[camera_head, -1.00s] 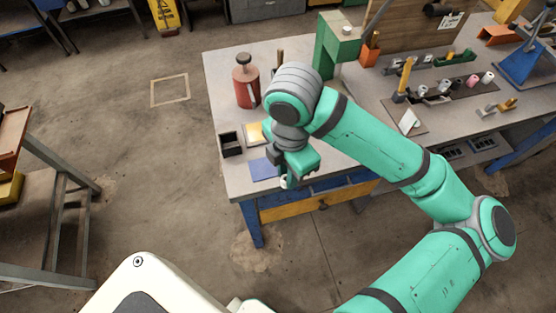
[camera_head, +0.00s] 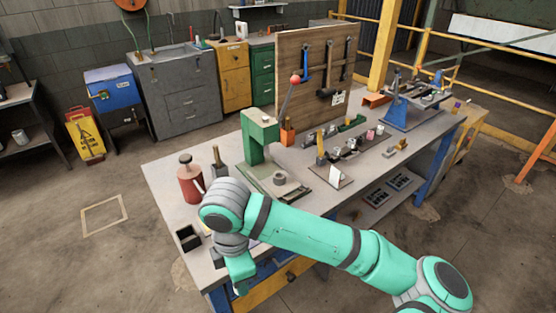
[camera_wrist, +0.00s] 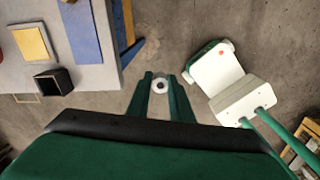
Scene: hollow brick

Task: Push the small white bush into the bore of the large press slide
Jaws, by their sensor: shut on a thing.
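My gripper (camera_wrist: 160,88) is shut on the small white bush (camera_wrist: 160,85), whose end with a dark hole shows between the fingertips in the wrist view. In the head view my gripper (camera_head: 240,276) hangs at the near left edge of the bench, and the bush is not clear there. The green press (camera_head: 262,135) stands on the bench behind my arm, with a lever topped by a red knob. A short grey round part (camera_head: 279,178) lies at its foot. I cannot make out the bore of the slide.
A black open box (camera_head: 187,237) and a red can (camera_head: 190,182) stand on the bench's left end. The wrist view shows a yellow pad (camera_wrist: 32,43) and a blue mat (camera_wrist: 80,30). A wooden tool board (camera_head: 315,75) rises behind the press.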

